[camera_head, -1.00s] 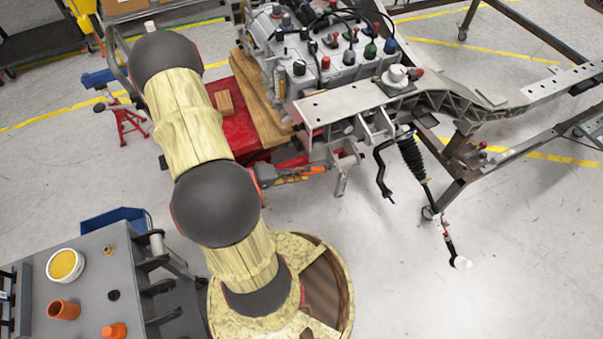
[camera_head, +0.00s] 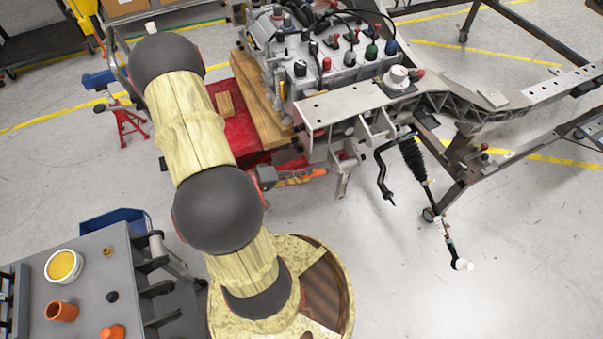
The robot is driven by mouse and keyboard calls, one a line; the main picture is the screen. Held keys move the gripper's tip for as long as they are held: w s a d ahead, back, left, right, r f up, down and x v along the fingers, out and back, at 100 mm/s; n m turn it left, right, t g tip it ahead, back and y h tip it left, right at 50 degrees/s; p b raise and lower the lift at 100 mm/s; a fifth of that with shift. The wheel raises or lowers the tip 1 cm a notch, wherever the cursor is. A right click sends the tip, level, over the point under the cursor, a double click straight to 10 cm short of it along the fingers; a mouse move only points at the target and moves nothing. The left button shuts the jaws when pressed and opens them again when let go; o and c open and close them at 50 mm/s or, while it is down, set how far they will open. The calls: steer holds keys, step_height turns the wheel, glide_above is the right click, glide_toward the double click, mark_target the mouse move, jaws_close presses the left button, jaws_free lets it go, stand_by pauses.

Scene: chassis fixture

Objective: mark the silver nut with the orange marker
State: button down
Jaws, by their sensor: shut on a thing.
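An orange marker (camera_head: 318,173) shows in the head view, a slim orange piece just right of my arm's middle joint and below the chassis bracket. My gripper (camera_head: 284,180) is at its left end, small, grey and partly hidden behind my arm. It is shut on the marker, which lies nearly level and points right towards the hanging bracket. The fingertips are too small to see clearly. I cannot make out the silver nut for certain among the small metal parts of the chassis (camera_head: 345,108).
A grey cart top (camera_head: 90,280) at lower left bears a yellow-filled white tub (camera_head: 64,266), an orange cup (camera_head: 61,311) and small parts. A dark boot and rod (camera_head: 413,158) hang from the chassis. A red platform (camera_head: 232,125) stands behind my arm. The floor at lower right is clear.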

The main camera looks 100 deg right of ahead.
steer(key=shift+s+a, duration=0.1)
steer(key=shift+a, duration=0.05)
stand_by(0.3)
steer(key=shift+w+a+b, duration=0.15)
steer(key=shift+w+a, duration=0.15)
steer(key=shift+w, duration=0.65)
steer(key=shift+w+a+b, duration=0.15)
steer(key=shift+w+a, duration=0.15)
steer(key=shift+w, duration=0.65)
steer(key=shift+w+a+b, duration=0.15)
steer(key=shift+w+a, duration=0.15)
steer(key=shift+w, duration=0.65)
steer(key=shift+s, duration=0.1)
